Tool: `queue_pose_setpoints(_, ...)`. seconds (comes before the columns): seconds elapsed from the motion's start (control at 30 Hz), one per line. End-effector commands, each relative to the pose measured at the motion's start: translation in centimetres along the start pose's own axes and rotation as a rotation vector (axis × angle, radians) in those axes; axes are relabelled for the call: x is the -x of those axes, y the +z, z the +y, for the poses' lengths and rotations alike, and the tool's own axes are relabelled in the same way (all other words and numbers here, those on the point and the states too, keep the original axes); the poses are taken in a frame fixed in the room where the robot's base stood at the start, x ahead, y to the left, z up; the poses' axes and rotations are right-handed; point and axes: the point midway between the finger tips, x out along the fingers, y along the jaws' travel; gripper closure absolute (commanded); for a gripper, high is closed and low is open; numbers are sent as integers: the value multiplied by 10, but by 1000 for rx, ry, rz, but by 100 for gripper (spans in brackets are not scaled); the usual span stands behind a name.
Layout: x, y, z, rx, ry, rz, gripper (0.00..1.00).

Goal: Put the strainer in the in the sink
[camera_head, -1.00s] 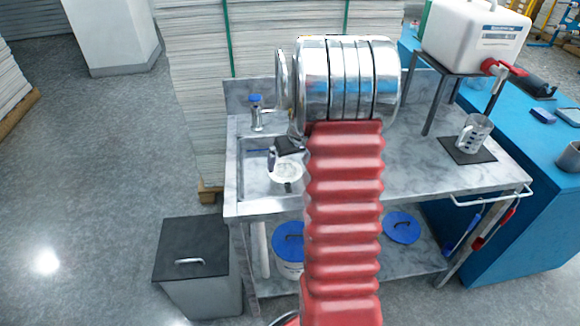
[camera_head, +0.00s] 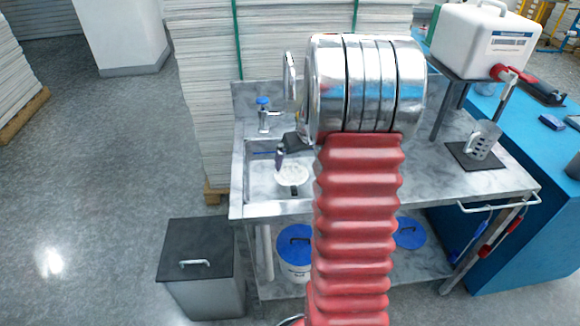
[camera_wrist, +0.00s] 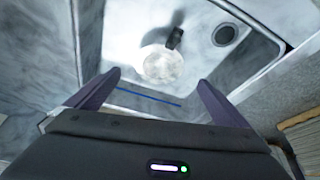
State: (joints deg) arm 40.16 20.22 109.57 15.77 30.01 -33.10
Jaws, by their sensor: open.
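The strainer (camera_head: 293,176) is a pale round disc with a dark handle, lying inside the sink (camera_head: 260,186). In the wrist view the strainer (camera_wrist: 163,68) rests on the floor of the sink, and its handle points away from me. My gripper (camera_wrist: 158,79) is open and empty, with its two dark purple fingers spread apart and the strainer beyond and between their tips. In the head view one finger (camera_head: 280,157) shows over the sink. My arm hides the other finger and the sink's right part.
A round drain (camera_wrist: 224,34) and a thin blue strip (camera_wrist: 149,96) show in the sink. On the counter's right are a metal cup (camera_head: 483,142) on a dark mat and a white canister (camera_head: 484,40) on a stand.

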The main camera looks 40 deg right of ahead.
Motion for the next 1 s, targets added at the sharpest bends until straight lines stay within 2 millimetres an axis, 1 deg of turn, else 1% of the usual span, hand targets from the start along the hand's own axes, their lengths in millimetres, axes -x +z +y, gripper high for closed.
queue_pose_setpoints(0.17, 3, -1, -4, 3, -1, 2, 0)
queue_pose_setpoints(0.27, 13, -2, -16, 13, -6, 6, 0)
queue_pose_setpoints(0.37, 30, -2, -37, 32, -14, 10, 0)
queue_pose_setpoints(0.5, 63, 2, -76, 63, -29, 18, 0)
queue_pose_setpoints(0.57, 78, 6, -93, 78, -35, 23, 0)
queue_pose_setpoints(0.6, 87, 9, -104, 88, -40, 23, 0)
queue_pose_setpoints(0.8, 131, 30, -154, 132, -61, 36, 0)
queue_pose_setpoints(1.0, 171, 60, -195, 173, -80, 45, 0)
